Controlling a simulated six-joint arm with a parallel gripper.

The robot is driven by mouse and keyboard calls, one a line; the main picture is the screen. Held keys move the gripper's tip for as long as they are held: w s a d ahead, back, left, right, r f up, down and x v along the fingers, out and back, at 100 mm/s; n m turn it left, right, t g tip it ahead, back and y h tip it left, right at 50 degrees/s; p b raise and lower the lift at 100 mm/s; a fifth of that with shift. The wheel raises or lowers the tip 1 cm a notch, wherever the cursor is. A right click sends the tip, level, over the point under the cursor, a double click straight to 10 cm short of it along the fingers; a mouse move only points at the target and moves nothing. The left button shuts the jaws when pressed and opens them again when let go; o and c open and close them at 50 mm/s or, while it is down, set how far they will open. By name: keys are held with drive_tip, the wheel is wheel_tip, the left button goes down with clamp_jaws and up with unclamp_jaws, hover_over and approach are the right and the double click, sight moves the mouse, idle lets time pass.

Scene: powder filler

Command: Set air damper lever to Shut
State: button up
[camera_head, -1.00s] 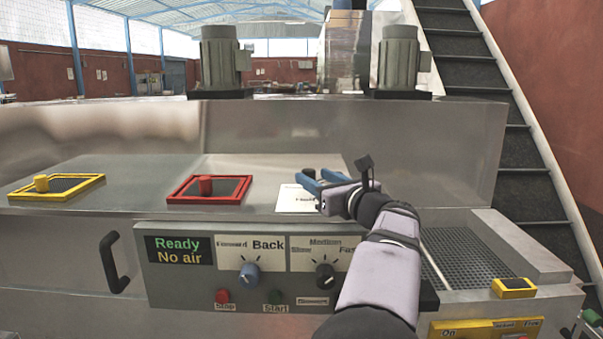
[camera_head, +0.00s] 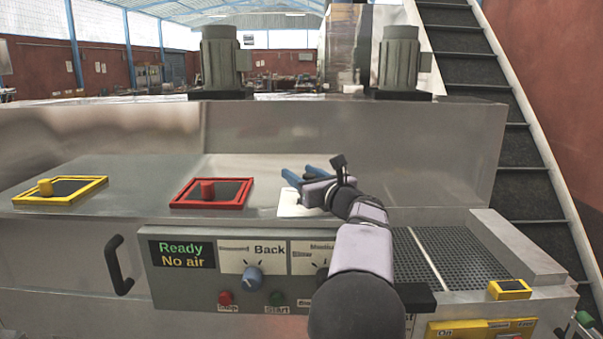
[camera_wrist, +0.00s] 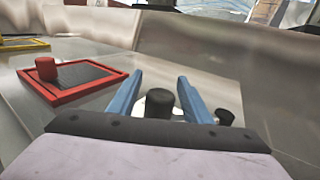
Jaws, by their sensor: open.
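My gripper (camera_head: 298,172) is open, over a white plate (camera_head: 290,207) on the steel machine top. In the wrist view its two blue fingers (camera_wrist: 160,78) stand on either side of a black upright knob (camera_wrist: 160,103) on the plate. I cannot tell whether they touch it. A smaller black knob (camera_wrist: 225,117) stands to the right, outside the fingers. The black knobs look like parts of the damper lever, but no Shut mark is readable. In the head view my gripper hides them.
A red-framed hatch (camera_head: 210,193) with a red knob lies left of the plate, and a yellow-framed hatch (camera_head: 60,191) farther left. The control panel (camera_head: 190,285) below reads "Ready" and "No air". A steel wall (camera_head: 250,135) rises behind. A grated tray (camera_head: 460,258) lies right.

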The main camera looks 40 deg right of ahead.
clamp_jaws()
drive_tip(key=shift+b, duration=0.3)
